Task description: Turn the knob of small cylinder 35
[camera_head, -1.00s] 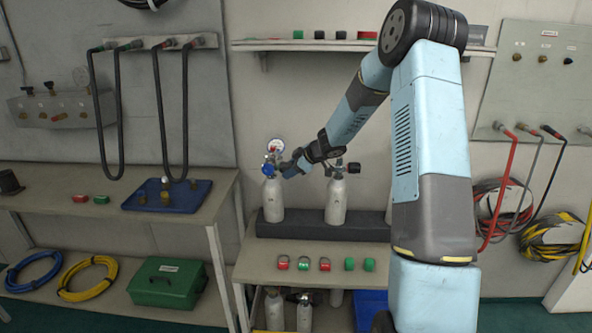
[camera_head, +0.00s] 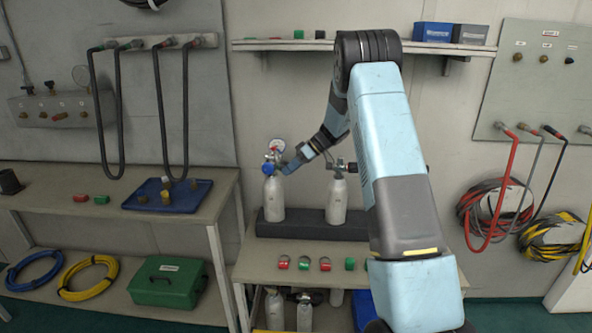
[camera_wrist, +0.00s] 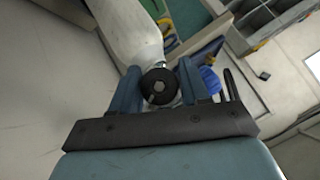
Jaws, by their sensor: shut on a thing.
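Two small white cylinders stand upright in a dark rack on the bench, the left cylinder (camera_head: 273,200) with a gauge (camera_head: 277,146) and a blue knob (camera_head: 268,169), the right cylinder (camera_head: 337,203) with a dark knob. No number is readable on either. My gripper (camera_head: 286,168) is at the valve of the left cylinder, on its right side. In the wrist view its fingers (camera_wrist: 160,90) are shut on a round black knob (camera_wrist: 160,86) with a hex centre. The white cylinder body (camera_wrist: 130,32) rises behind, and the blue knob (camera_wrist: 210,80) lies just outside the right finger.
The dark rack (camera_head: 300,229) holds both cylinders. A blue tray (camera_head: 190,200) is on the left bench. A shelf (camera_head: 290,45) runs above, with a blue box (camera_head: 433,32). My arm hides part of the bench's right side.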

